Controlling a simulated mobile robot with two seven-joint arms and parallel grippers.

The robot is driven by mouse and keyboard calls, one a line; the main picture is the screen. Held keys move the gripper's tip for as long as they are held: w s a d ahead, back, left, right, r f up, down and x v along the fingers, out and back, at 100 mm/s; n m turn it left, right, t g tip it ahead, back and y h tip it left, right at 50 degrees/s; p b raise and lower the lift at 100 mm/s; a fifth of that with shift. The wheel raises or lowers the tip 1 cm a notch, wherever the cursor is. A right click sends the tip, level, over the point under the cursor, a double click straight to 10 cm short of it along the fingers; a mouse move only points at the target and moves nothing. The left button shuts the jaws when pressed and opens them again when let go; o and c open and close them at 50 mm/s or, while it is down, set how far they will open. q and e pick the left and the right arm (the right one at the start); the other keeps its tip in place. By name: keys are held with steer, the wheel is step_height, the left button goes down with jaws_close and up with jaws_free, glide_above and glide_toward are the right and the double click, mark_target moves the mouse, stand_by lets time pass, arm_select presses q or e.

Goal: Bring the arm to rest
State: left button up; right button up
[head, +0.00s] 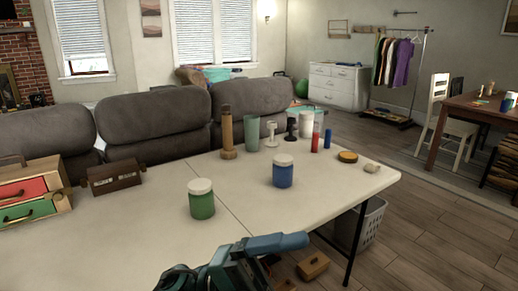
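One arm of mine, which looks like the left, shows at the bottom middle of the head view. Its dark teal hand comes in from the lower edge, and a blue part points right, just in front of the table's front edge. I take this as my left gripper (277,243). Its fingertips are not clear enough to tell open from shut, and I see nothing held in it. My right gripper is not in view. The white table (130,235) lies behind the hand. A green jar (202,204) and a blue jar (283,174), both white-lidded, stand upright on it, apart from the hand.
A drawer box (30,190) and a brown toolbox (115,176) are left. A basket (368,222) stands below. The table's left front is clear.

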arm_select(q)
steer(key=w+a+f+n+t+y, duration=0.3)
steer(key=a+f+n+t+y, duration=0.25)
steer(key=n+t, duration=0.75)
steer(key=w+a+f+n+t+y, duration=0.2)
steer(key=a+f+n+t+y, duration=0.35)
steer(key=n+t, duration=0.8)
steer(key=s+a+f+n+g+y+p, duration=0.8)
steer(key=f+g+p, duration=0.1)
steer(key=p, duration=0.6)
steer(key=shift+a+f+g, duration=0.15)
steer(key=shift+a+g, duration=0.05)
steer(key=shift+g, duration=0.65)
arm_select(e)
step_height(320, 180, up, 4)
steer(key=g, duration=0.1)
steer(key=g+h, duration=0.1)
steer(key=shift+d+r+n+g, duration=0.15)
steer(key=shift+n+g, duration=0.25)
arm_select(q)
steer(key=shift+n, duration=0.25)
